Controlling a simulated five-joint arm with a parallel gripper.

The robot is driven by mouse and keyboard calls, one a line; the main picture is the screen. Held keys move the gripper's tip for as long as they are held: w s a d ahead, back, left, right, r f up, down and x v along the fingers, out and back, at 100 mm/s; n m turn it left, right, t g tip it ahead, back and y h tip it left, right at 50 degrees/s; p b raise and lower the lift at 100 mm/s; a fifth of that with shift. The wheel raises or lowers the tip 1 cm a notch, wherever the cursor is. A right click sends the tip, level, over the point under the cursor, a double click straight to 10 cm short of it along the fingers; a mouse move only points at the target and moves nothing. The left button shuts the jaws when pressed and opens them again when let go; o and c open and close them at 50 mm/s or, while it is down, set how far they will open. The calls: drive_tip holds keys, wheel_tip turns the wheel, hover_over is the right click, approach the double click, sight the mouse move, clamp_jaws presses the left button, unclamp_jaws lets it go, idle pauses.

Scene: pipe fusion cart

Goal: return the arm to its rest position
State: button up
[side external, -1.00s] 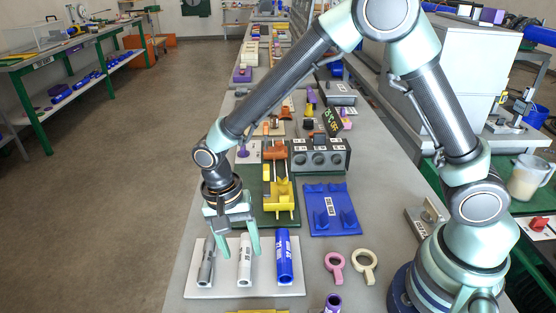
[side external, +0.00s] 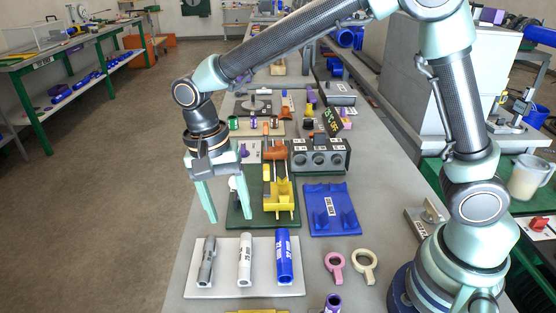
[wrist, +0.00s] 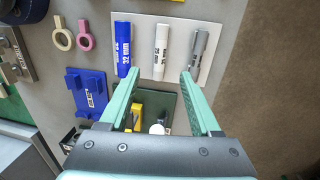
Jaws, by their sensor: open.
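My gripper (side external: 229,216) hangs fingers-down at the left edge of the bench, its two green fingers spread apart with nothing between their tips. In the side external view it is above and behind the light grey plate (side external: 217,287). That plate carries a grey pipe (side external: 206,262), a white pipe (side external: 245,260) and a blue pipe (side external: 284,257) side by side. In the wrist view the open fingers (wrist: 161,74) point toward the same plate, with the pipes beyond the tips. My upper arm links reach up and across from the base at the right.
A dark green board (side external: 240,213) with a yellow holder (side external: 281,198) lies behind the plate. Open floor lies left of the bench.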

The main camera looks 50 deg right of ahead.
drive_tip(key=s+d+r+n+t, duration=0.3)
drive_tip(key=d+r+n, duration=0.1)
drive_tip(key=d, duration=0.5)
drive_tip(key=s+d+r+n+t, duration=0.3)
drive_tip(key=d+r+n+t, duration=0.1)
drive_tip(key=d, duration=0.5)
drive_tip(key=shift+s+d+r+n+y, duration=0.2)
drive_tip(key=shift+s+r+n+y, duration=0.25)
drive_tip(key=shift+r, duration=0.6)
